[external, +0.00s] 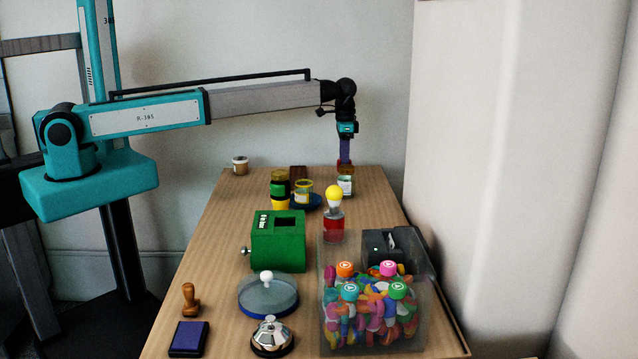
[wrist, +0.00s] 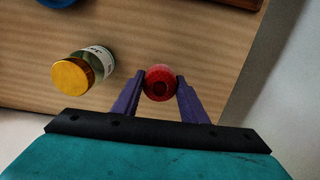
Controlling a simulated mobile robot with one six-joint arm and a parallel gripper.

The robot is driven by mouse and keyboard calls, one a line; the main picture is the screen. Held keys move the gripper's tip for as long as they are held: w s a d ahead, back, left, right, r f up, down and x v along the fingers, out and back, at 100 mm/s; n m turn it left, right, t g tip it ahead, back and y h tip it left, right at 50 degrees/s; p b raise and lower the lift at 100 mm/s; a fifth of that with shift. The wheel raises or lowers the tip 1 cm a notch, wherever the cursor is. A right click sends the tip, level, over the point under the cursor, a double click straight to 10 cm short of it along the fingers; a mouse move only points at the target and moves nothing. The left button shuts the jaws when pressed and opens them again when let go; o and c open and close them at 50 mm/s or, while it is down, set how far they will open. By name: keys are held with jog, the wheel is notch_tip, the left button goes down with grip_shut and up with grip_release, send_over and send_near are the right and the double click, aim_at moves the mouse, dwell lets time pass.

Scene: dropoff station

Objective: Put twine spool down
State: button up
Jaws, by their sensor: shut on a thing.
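The twine spool (wrist: 160,83) is red and round, seen end-on in the wrist view. My gripper (wrist: 161,80) is shut on it, with one purple finger on each side. In the external view my gripper (external: 345,161) points down at the far right end of the wooden table (external: 225,225). Only a little red of the spool shows there, behind the gold-lidded jar. I cannot tell whether the spool touches the table.
The gold-lidded jar (wrist: 72,73) stands left of the spool in the wrist view. A blue dish (external: 312,207), stacked jars (external: 280,190) and a red bottle (external: 334,226) are nearby. A green box (external: 278,246) and clear bin (external: 374,335) stand nearer the camera. The far left tabletop is mostly bare.

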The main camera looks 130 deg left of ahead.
jog(key=shift+w+a+f, duration=0.1)
jog(key=shift+w+a, duration=0.3)
jog(key=shift+a, duration=0.4)
jog(key=shift+f, duration=0.1)
jog(key=shift+f+p, duration=0.6)
jog(key=shift+f, duration=1.05)
jog(key=shift+f, duration=0.15)
jog(key=o, duration=1)
jog(key=shift+r+b, duration=1.1)
jog(key=shift+r, duration=5.1)
